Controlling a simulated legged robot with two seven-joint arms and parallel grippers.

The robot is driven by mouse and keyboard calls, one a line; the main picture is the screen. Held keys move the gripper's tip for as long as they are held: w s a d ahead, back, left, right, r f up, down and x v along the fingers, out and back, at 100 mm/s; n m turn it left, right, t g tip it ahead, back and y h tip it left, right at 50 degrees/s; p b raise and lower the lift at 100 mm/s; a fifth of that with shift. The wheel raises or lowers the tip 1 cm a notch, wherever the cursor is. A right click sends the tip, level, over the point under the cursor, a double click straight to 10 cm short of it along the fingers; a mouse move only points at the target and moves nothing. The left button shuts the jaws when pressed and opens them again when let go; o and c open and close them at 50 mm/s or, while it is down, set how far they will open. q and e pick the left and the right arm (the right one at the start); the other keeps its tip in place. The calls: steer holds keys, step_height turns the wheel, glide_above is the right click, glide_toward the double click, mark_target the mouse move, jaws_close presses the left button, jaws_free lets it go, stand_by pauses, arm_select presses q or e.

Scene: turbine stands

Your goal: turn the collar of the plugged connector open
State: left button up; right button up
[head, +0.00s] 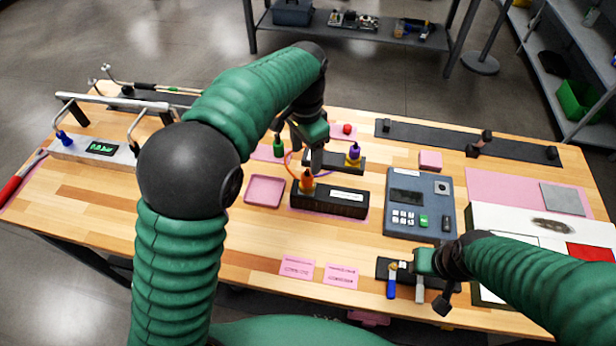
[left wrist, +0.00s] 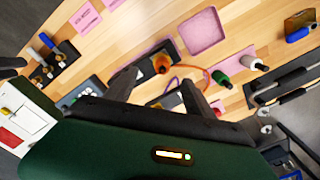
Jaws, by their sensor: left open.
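An orange connector (head: 307,181) stands upright on the long black box (head: 330,201) in the middle of the table. A second connector, purple with a yellow base (head: 354,155), stands on a dark block (head: 349,166) behind it. I cannot tell which is the task's connector. My left gripper (head: 314,158) is open and hangs above and behind the black box, between the two connectors in the picture. In the left wrist view, the orange connector (left wrist: 162,64) shows just beyond the open fingers, apparently not gripped. My right gripper (head: 432,290) is at the tool rack; its finger opening is unclear.
A pink tray (head: 265,191) lies left of the black box and a keypad device (head: 418,204) right of it. A small tool rack (head: 384,267) is at the front edge. Cables loop near the connectors.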

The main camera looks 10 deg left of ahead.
mark_target(307, 173)
arm_select(q)
steer(key=f, duration=0.3)
steer(key=w+f, duration=0.1)
steer(key=f, duration=0.6)
steer(key=shift+w+a+p, duration=0.1)
steer(key=shift+w+p, duration=0.2)
steer(key=shift+w, duration=0.1)
steer(key=shift+s+d+f, duration=0.1)
steer(key=shift+s+f, duration=0.05)
steer(key=shift+f, duration=0.4)
steer(key=shift+s+d+f, duration=0.1)
steer(key=shift+f, duration=0.45)
steer(key=shift+s+f, duration=0.15)
steer(key=shift+f, duration=0.1)
arm_select(e)
steer(key=shift+w+r, duration=0.25)
steer(key=shift+w, duration=0.15)
arm_select(q)
steer(key=shift+a+f, duration=0.1)
arm_select(e)
steer(key=shift+w, duration=0.1)
arm_select(q)
steer(key=shift+w, duration=0.2)
steer(key=shift+c, duration=1.1)
jaws_close()
arm_select(e)
steer(key=shift+w, duration=0.1)
